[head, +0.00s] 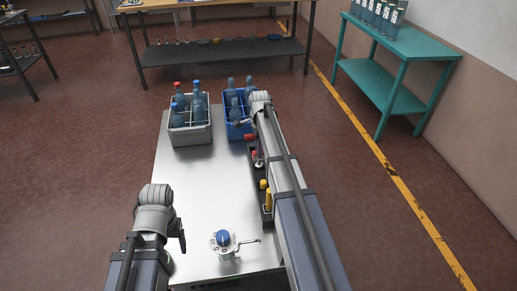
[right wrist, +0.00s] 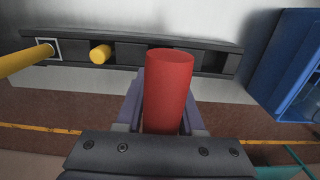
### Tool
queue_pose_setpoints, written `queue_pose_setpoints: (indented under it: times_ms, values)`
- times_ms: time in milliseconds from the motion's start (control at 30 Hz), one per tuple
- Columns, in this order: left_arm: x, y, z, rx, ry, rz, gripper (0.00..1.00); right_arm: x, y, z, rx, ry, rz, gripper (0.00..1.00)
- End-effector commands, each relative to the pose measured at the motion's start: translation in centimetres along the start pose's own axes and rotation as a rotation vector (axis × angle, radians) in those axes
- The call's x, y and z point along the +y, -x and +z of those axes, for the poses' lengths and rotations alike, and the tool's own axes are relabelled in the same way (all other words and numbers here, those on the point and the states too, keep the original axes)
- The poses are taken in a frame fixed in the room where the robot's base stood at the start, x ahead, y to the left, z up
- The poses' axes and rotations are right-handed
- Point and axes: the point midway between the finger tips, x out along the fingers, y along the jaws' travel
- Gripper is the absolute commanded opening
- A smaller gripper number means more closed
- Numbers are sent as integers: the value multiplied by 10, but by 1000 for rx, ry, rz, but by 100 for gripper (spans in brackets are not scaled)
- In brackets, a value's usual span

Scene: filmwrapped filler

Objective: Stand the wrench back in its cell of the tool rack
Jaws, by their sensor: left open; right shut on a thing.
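My right gripper (right wrist: 168,105) is shut on a red cylindrical handle (right wrist: 170,85), seemingly the wrench's. The tool's lower part is hidden in the right wrist view. The dark tool rack (right wrist: 225,46) lies behind the handle, with a row of cells. Two cells at left hold yellow-handled tools, and cells either side of the red handle look empty. In the head view the rack (head: 267,219) is partly covered by my right arm, and red parts show near the right gripper (head: 246,130). My left gripper (head: 180,240) is open and empty at the table's left front.
A grey crate (head: 191,136) and a blue crate (head: 236,131) with bottles stand at the table's far end. A metal fixture with a blue knob (head: 223,238) is near the front. The steel table's middle (head: 200,185) is clear. A teal table (head: 410,40) stands further right.

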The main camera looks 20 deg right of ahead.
Motion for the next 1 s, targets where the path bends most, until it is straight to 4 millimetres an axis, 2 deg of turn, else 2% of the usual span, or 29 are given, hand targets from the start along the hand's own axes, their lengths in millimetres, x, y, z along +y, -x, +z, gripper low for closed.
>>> queue_pose_setpoints:
  times_ms: [1000]
  values:
    - [2,-25,-2,0,0,0,73,0,-26,0,0,0,0,0]
